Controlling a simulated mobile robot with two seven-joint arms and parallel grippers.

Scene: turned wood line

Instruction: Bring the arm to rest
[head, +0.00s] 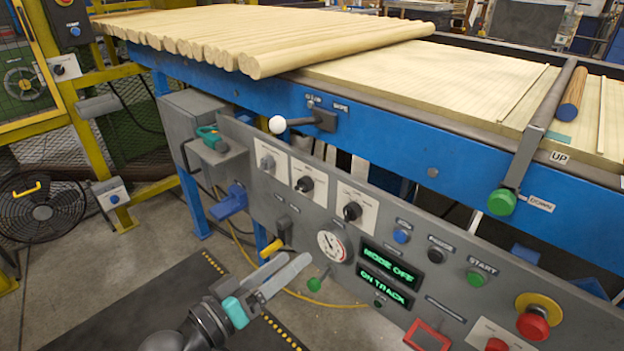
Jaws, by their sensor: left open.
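My left arm comes in at the bottom of the head view, left of centre. My left gripper (297,260) is at its end, pointing up and to the right, with its two grey fingers a little apart. Nothing shows between the fingers. The gripper is in front of the lower left part of the grey control panel (237,147), below and left of the round gauge (332,245). I cannot tell whether the fingertips touch the panel. My right gripper is not in view.
A fan (40,212) stands at left; open floor lies between.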

